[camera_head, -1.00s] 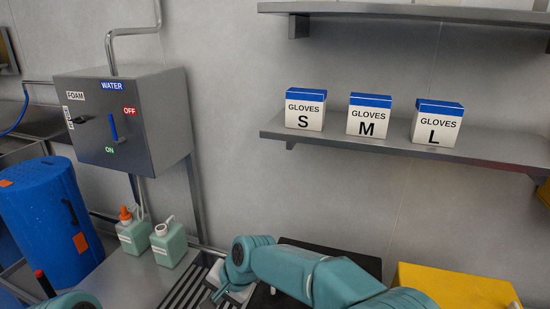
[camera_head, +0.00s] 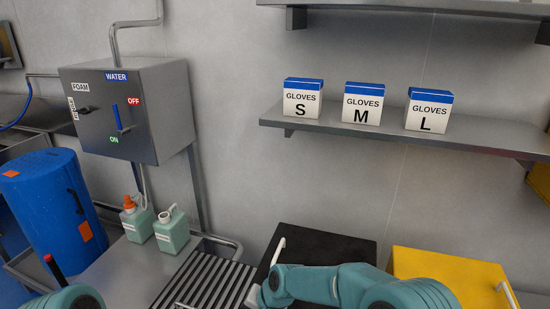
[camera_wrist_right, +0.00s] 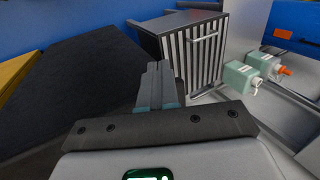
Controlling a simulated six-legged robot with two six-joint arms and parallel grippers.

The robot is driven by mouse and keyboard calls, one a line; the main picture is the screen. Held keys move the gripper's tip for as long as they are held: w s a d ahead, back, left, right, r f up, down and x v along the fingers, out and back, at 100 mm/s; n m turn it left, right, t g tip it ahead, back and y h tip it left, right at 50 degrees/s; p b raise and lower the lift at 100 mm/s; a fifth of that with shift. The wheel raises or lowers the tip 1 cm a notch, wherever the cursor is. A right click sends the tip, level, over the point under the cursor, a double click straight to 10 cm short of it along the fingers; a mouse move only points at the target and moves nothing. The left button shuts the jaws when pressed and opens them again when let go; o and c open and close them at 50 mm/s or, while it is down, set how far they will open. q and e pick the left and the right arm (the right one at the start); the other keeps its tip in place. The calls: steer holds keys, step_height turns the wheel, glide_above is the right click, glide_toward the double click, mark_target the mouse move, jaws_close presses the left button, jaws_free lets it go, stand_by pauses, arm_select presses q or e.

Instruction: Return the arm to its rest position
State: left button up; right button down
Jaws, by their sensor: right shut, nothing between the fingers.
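My right arm shows in the head view as teal links at the bottom centre, over the front of a black-topped surface (camera_head: 310,250). Its gripper is at the bottom edge of that view, mostly out of frame. In the right wrist view my right gripper (camera_wrist_right: 158,70) has its fingers together with nothing between them. It points across the gap between the black surface and the slatted metal rack. A teal piece of my left arm shows at the bottom left of the head view; the left gripper is out of view.
A yellow container (camera_head: 455,275) stands at right. A control box (camera_head: 120,110) and a shelf (camera_head: 440,143) with glove boxes are on the wall. A blue drum (camera_head: 45,205) stands left.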

steer(key=s+d+f+g, duration=0.1)
steer(key=s+d+f, duration=1.3)
steer(key=s+d, duration=0.15)
steer(key=s+d+n, duration=0.1)
steer(key=s+d, duration=0.1)
steer(key=s, duration=0.7)
steer(key=shift+s+f+h, duration=0.25)
steer(key=shift+f+h, duration=0.15)
steer(key=shift+d, duration=0.1)
